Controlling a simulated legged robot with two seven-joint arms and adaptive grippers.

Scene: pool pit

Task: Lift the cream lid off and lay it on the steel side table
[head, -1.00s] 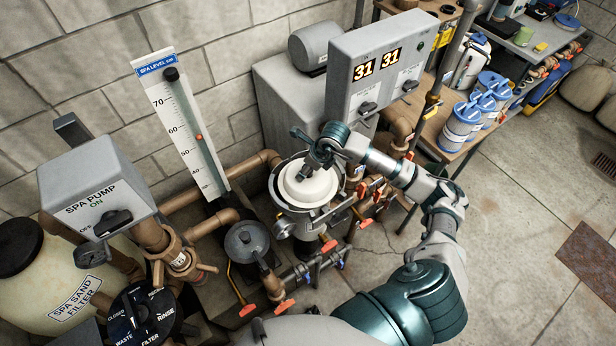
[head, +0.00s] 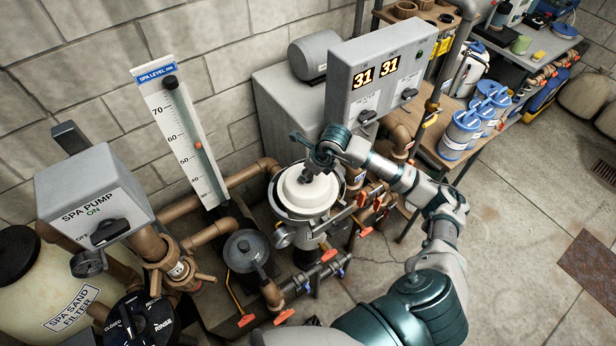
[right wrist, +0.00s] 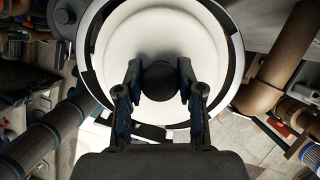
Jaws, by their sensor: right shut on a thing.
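The cream lid (head: 305,194) is round with a dark knob (right wrist: 159,80) at its centre. It sits within the metal rim (head: 278,207) of a pot-like housing among the pipes; I cannot tell whether it is raised at all. My right gripper (head: 308,176) comes over it from the upper right. In the right wrist view its two fingers (right wrist: 159,82) stand either side of the knob, shut on it. My left gripper is not in view. A grey-topped table (head: 505,38) stands far right; I cannot tell whether it is the steel side table.
A grey control box (head: 375,75) reading 31 31 stands close behind the housing. Pipes and orange-handled valves (head: 330,255) crowd around it. Blue-lidded tubs (head: 461,130) stand on a wooden bench (head: 432,150) at right. The concrete floor (head: 530,240) at right is mostly clear.

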